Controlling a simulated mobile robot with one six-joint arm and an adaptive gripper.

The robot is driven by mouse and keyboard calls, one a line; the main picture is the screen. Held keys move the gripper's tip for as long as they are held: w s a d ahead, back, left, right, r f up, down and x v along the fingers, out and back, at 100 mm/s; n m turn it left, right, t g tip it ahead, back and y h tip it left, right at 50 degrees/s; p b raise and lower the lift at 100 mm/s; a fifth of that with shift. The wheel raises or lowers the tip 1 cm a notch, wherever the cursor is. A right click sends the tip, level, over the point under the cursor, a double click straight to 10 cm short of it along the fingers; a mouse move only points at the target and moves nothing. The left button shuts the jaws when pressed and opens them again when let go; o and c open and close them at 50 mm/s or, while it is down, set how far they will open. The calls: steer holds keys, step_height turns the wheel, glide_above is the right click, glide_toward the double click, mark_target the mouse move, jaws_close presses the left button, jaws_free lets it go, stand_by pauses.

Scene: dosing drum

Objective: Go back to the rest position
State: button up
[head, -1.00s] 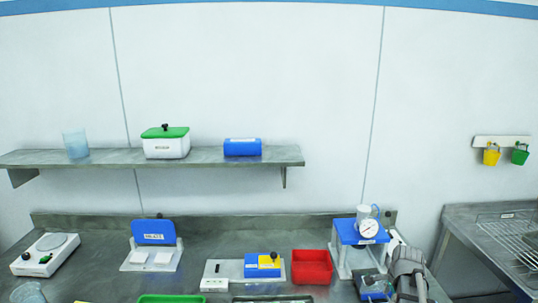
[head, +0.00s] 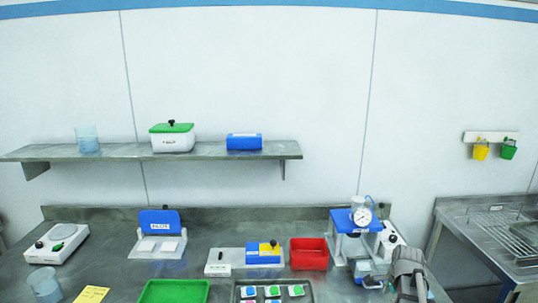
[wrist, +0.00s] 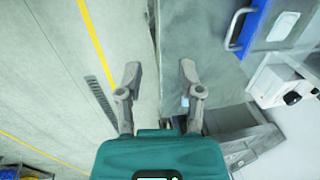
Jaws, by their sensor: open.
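My gripper (wrist: 159,75) is open in the wrist view, with its two grey fingers apart and nothing between them. Below the fingers are the floor with a yellow line (wrist: 98,45) and a grey metal surface (wrist: 195,42). In the head view, a grey part of my arm shows at the lower right, in front of the bench's right end. The fingers cannot be made out there.
The steel bench (head: 215,233) carries a blue stand with a gauge (head: 361,217), a red bin (head: 309,253), a green tray (head: 174,291), a dark tray of coloured pieces (head: 272,301) and a white scale (head: 57,244). A sink unit (head: 470,222) stands at right.

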steer(key=s+a+f+n+b, duration=0.3)
steer(key=a+n, duration=0.2)
steer(key=a, duration=0.2)
steer(key=s+a+f+n+g+b, duration=0.1)
steer(key=s+a+f+n+b, duration=0.2)
steer(key=a+n, duration=0.3)
steer(key=s+a+f+n+g+b, duration=0.1)
steer(key=s+a+f+n+b, duration=0.2)
steer(key=a+n, duration=0.3)
steer(key=shift+s+a+f, duration=0.4)
steer(key=shift+s+a, duration=0.5)
steer(key=shift+a, duration=0.3)
